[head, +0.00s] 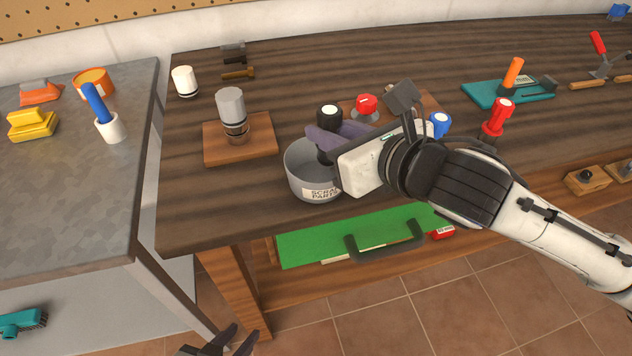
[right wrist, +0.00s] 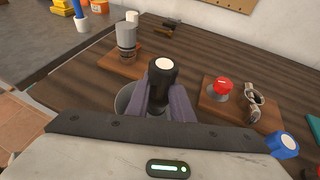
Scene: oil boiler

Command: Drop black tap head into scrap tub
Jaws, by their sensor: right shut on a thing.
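The black tap head (head: 329,115) has a white disc on top and stands upright between the purple-grey fingers of my right gripper (head: 327,140). In the right wrist view the black tap head (right wrist: 162,78) sits between both fingers (right wrist: 167,102). The grey scrap tub (head: 302,185), labelled scrap parts, stands on the wooden bench. The tap head's lower part is over the tub's mouth; the fingers hide part of the opening. The tub's rim also shows in the right wrist view (right wrist: 122,100). My left gripper (head: 232,343) is low at the bottom edge, partly cut off, its fingertips apart and empty.
A grey cylinder on a wooden board (head: 255,139) stands left of the tub. A red tap head (head: 366,104) and a blue one (head: 439,123) are right of it. A green panel (head: 310,246) is below the bench edge. A metal-topped table (head: 90,190) stands at left.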

